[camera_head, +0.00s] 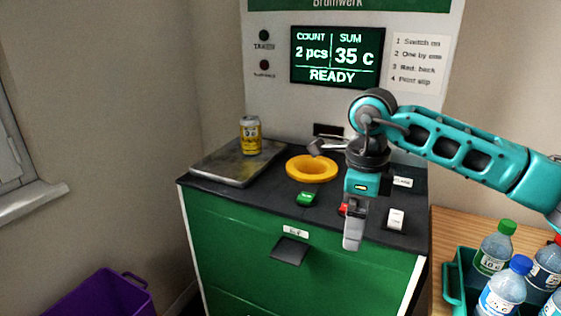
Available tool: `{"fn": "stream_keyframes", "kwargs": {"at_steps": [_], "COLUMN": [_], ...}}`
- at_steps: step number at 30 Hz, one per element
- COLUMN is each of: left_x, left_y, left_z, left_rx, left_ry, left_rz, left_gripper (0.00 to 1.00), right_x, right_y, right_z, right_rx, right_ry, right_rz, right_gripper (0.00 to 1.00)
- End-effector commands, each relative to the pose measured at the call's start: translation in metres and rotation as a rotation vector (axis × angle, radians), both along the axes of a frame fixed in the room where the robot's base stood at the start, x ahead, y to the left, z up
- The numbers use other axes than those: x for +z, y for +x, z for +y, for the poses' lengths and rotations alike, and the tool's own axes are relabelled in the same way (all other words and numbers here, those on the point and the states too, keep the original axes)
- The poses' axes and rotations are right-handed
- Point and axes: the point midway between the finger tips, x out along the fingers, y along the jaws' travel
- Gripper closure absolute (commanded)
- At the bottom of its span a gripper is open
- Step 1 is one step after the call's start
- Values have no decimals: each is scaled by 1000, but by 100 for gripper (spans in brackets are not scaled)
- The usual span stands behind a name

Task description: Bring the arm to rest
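My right arm comes in from the right, and its gripper (352,238) points down in front of the green machine's dark top (262,190). The fingers show nearly edge-on, so I cannot tell whether they are open or shut. No held object is visible. Part of the counter behind the arm is hidden. My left gripper is not in view.
A yellow can (250,136) stands on a metal plate (215,166). A yellow ring-shaped funnel (312,179), green button (307,198) and white switch (396,219) sit on the counter. Several bottles fill a teal crate (455,284) at right; a purple bin (100,297) stands lower left. The screen (337,56) reads READY.

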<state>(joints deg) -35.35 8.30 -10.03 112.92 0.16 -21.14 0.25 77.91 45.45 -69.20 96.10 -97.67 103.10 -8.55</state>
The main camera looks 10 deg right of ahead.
Motion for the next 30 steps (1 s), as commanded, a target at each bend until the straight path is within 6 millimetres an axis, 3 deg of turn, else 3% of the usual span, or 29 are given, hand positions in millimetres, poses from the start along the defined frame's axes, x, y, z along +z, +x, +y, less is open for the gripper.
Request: {"fn": "stream_keyframes", "kwargs": {"at_steps": [2,5,10,15,18,21,25,28,30], "left_x": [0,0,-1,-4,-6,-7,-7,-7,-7], "left_y": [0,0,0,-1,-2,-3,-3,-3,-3], "left_z": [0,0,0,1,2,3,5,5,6], "left_rx": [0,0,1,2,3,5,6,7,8], "left_ry": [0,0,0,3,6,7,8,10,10], "left_rz": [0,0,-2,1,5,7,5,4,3], "left_gripper": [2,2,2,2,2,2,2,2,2], "right_x": [-8,-27,-52,-37,-19,-4,0,-16,-36], "right_y": [-3,-15,-56,-89,-95,-90,-70,-51,-41], "right_z": [12,47,144,220,244,253,243,221,200], "right_rx": [13,42,39,-106,-264,-471,-816,-1135,-1383], "right_ry": [42,181,613,1077,1330,1561,1814,1958,2030], "right_rz": [15,62,214,398,511,623,760,857,916], "right_gripper": [2,2,2,2,2,2,2,2,2]}}
